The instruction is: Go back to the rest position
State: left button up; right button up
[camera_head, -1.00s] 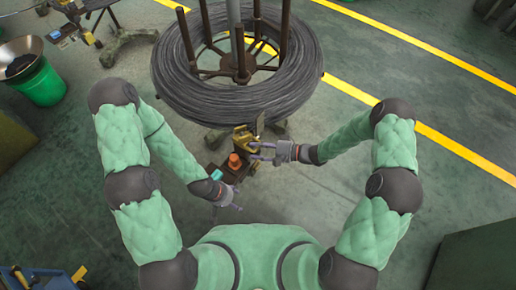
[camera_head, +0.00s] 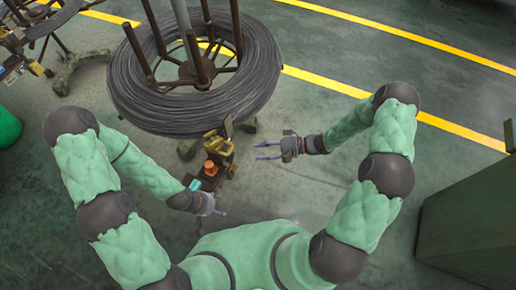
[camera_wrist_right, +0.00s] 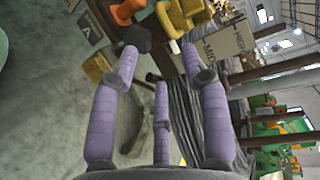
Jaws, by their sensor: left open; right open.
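My left gripper (camera_head: 218,208) is open and appears empty, low in the head view, beside the lower end of the small machine (camera_head: 212,165) with an orange knob and a yellow upper part. My right gripper (camera_head: 262,150) is open and empty, to the right of that machine and apart from it, fingers pointing left. In the right wrist view the purple fingers of my right gripper (camera_wrist_right: 160,90) are spread with nothing between them. The machine's yellow part (camera_wrist_right: 185,15) shows at the top of that view.
A large coil of dark wire (camera_head: 200,105) on a stand with upright posts is just behind the machine. A green cabinet (camera_head: 470,225) stands at the right. A green bucket (camera_head: 8,128) is at the left edge.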

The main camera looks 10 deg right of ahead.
jog(key=shift+a, duration=0.1)
dwell(0.4)
notch_tip(320, 180, down, 8)
jog(key=a+r+t+h, duration=0.1)
jog(key=a+t+h, duration=0.15)
jog(key=h, duration=0.45)
jog(key=s+f+g+h, duration=0.2)
jog(key=s, duration=0.5)
jog(key=s+d+f+n+g+h, duration=0.1)
jog(key=s+f+g+h, duration=0.1)
jog(key=s, duration=0.6)
jog(key=shift+s+g, duration=0.2)
jog(key=shift+g, duration=0.55)
